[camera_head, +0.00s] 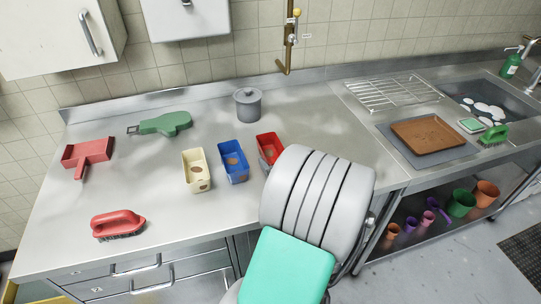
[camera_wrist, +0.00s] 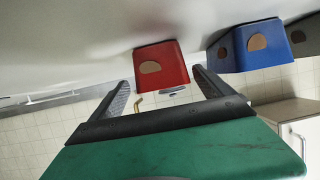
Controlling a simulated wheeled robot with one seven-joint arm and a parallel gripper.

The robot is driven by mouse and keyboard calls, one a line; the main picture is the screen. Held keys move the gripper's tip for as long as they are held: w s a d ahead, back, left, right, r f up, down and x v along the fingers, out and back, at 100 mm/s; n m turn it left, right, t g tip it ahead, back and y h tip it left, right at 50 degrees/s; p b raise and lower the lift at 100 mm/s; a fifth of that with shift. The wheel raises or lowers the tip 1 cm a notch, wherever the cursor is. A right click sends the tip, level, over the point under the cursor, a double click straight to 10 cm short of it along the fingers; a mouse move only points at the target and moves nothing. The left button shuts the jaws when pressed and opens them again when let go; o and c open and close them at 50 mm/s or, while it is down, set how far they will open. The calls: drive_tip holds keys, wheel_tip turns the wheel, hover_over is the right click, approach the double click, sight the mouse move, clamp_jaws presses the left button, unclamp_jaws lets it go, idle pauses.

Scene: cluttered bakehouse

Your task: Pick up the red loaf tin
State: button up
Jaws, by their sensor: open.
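The red loaf tin (camera_head: 270,147) stands on the steel counter (camera_head: 150,195), at the right end of a row of three tins. My arm hides its lower right part in the head view. In the wrist view the red tin (camera_wrist: 162,66) has a tan half-round patch and appears between and beyond the fingertips. My gripper (camera_wrist: 160,80) is open and empty, with a finger toward each side of the tin. In the head view the fingers are hidden behind my arm. I cannot tell the exact gap to the tin.
A blue tin (camera_head: 233,164) stands close left of the red one, with a cream tin (camera_head: 197,172) further left. A grey lidded pot (camera_head: 248,105) stands behind. A red brush (camera_head: 118,225), red dustpan (camera_head: 88,156) and brown tray (camera_head: 428,136) lie further off.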

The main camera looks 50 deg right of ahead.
sight(273, 153)
drive_tip(key=x, duration=0.2)
drive_tip(key=p+x, duration=0.1)
drive_tip(key=x, duration=0.2)
drive_tip(key=shift+w+a+r, duration=0.15)
drive_tip(key=shift+r, duration=0.05)
drive_tip(key=c, duration=1.6)
